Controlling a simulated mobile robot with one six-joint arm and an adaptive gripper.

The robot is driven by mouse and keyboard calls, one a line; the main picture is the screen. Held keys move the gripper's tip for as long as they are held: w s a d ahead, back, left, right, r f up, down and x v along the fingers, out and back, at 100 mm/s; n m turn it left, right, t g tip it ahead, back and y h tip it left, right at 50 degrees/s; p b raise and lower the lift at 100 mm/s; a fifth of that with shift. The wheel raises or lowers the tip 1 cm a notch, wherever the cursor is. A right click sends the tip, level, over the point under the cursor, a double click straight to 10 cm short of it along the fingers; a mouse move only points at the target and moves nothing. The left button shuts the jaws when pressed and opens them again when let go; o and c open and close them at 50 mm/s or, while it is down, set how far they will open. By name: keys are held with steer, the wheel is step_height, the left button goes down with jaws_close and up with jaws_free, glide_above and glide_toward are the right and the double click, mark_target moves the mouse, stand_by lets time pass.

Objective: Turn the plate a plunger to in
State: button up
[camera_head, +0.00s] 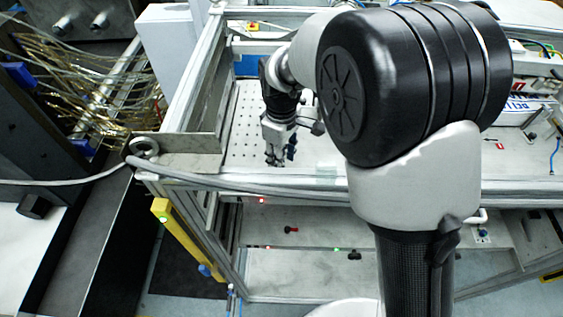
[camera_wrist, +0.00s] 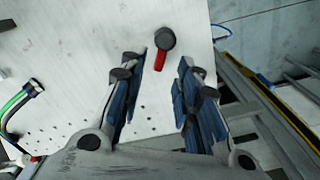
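My gripper (camera_head: 276,160) points down above the perforated plate, near the front rail of the frame. In the wrist view my gripper (camera_wrist: 157,78) is open, with an empty gap between its blue-padded fingers. Beyond the fingertips, a plunger with a dark round knob and a red handle (camera_wrist: 160,60) stands on a pale plate (camera_wrist: 90,40). It is apart from the fingers. In the head view a small red-handled part (camera_head: 291,230) shows on the lower panel below the front rail. I cannot tell whether it is the same plunger, or whether either is on plate a.
The perforated plate (camera_head: 245,118) lies inside the metal frame. The front rail (camera_head: 260,182) and a yellow post (camera_head: 185,238) stand near the gripper's side. Wiring (camera_head: 90,90) is at the left. Green and blue hoses (camera_wrist: 20,105) show in the wrist view. My arm hides much of the right.

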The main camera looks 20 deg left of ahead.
steer(key=shift+f, duration=1.6)
jaws_close()
